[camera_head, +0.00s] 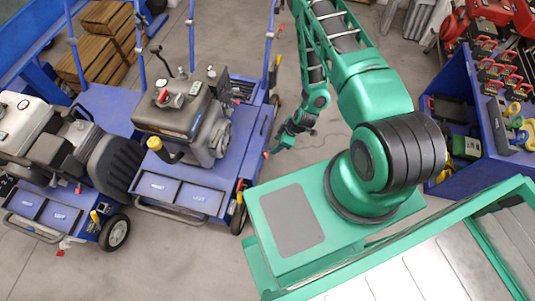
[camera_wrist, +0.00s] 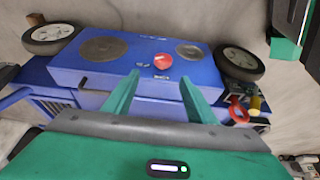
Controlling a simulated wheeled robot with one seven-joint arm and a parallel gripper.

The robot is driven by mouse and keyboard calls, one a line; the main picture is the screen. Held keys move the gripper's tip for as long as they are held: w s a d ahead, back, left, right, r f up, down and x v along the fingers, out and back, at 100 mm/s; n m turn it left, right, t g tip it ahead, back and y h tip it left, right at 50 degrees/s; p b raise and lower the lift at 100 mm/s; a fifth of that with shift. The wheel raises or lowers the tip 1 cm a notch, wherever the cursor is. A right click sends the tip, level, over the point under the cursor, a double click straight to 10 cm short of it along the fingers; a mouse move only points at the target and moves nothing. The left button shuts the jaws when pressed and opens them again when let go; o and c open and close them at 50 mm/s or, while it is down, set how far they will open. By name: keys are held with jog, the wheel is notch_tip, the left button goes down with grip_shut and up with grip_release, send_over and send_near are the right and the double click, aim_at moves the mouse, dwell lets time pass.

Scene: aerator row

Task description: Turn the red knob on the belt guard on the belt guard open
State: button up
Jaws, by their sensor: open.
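The red knob (camera_wrist: 164,61) shows in the wrist view on the face of a blue box, the belt guard (camera_wrist: 135,62), between two dark round grilles. In the picture the knob lies just above and between the fingertips; no contact shows. In the head view my gripper (camera_head: 279,146) hangs beside the middle blue cart's right side. I cannot make out this knob there.
The blue cart (camera_head: 190,195) carries an engine unit (camera_head: 180,110) with a red cap on top. Another cart (camera_head: 60,205) stands left. A blue shelf (camera_head: 475,110) with tools stands right.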

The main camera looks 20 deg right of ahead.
aim_at(267, 154)
jog(key=x, duration=1.1)
jog(key=shift+s+a+f, duration=0.15)
jog(key=shift+s+f, duration=0.1)
jog(key=shift+f, duration=0.1)
jog(key=c, duration=1)
